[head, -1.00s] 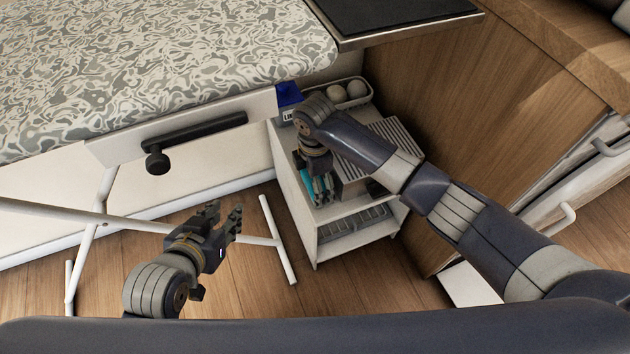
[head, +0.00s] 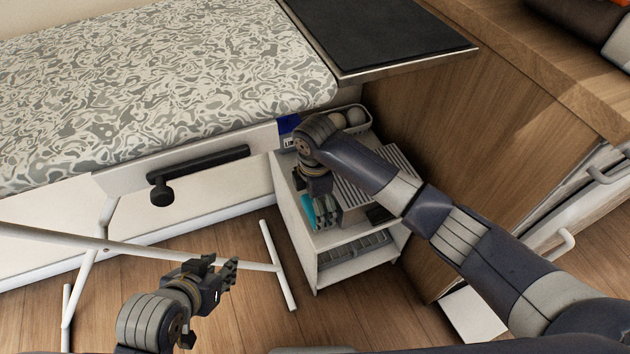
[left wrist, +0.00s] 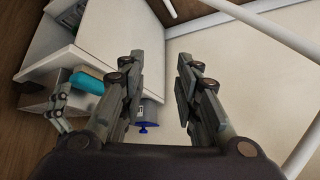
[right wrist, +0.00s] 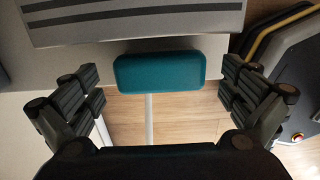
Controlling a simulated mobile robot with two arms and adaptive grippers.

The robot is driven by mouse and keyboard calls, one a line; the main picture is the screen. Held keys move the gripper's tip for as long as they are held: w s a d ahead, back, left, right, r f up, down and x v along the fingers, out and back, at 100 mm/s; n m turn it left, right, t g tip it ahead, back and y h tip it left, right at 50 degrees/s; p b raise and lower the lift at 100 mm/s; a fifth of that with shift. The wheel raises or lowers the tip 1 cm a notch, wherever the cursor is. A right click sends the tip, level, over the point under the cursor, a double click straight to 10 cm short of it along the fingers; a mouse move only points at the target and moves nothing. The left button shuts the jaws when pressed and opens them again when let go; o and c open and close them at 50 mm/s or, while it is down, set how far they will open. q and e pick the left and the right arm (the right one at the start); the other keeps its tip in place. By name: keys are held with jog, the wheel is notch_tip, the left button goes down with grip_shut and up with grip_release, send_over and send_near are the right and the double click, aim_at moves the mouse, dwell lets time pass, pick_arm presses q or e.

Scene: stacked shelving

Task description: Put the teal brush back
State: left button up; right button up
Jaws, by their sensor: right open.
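The teal brush shows in the right wrist view (right wrist: 160,72) as a teal block between the spread fingers of my right gripper (right wrist: 160,90). In the head view the teal brush (head: 309,211) is at the front left of the small shelf unit (head: 300,250), partly hidden by my right gripper (head: 324,200). The right fingers are apart, with gaps on both sides of the brush. My left gripper (head: 222,275) is open and empty, away from the unit over the floor. The brush (left wrist: 88,82) also shows in the left wrist view.
A grey ribbed box (head: 362,170) stands beside the brush on the unit. Behind are a blue item (head: 287,123) and a white tray with round objects (head: 366,123). A white metal leg (head: 278,265) stands left of the unit. A wooden cabinet (head: 480,150) is at its right.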

notch_tip(320, 180, up, 4)
jog(key=shift+f+p, duration=0.15)
jog(key=shift+p, duration=0.35)
notch_tip(320, 180, up, 5)
jog(key=shift+f+p, duration=0.2)
jog(key=shift+p, duration=0.5)
pick_arm(q)
jog(key=s+a+f+g+y, duration=0.1)
jog(key=s+a+g, duration=0.1)
jog(key=s+g, duration=0.2)
jog(key=shift+s+a, duration=0.2)
jog(key=shift+s, duration=1.65)
pick_arm(e)
jog(key=shift+r, duration=0.55)
jog(key=shift+s, duration=0.1)
jog(key=s+f+m+t+y, duration=0.1)
jog(key=s+f+m+y, duration=0.1)
jog(key=s+f+m, duration=0.3)
jog(key=s+f+m+y, duration=0.2)
jog(key=s+m, duration=0.2)
jog(key=s, duration=0.3)
jog(key=s+d+m+t+h, duration=0.1)
jog(key=s+d+m+h, duration=0.1)
jog(key=s+d+m, duration=0.3)
jog(key=s+d+r+m+t+h, duration=0.1)
jog(key=s+d+m, duration=0.5)
jog(key=d, duration=0.8)
jog(key=shift+s+r+t+h, duration=0.3)
jog(key=shift+s+h, duration=0.1)
jog(key=shift+s, duration=0.85)
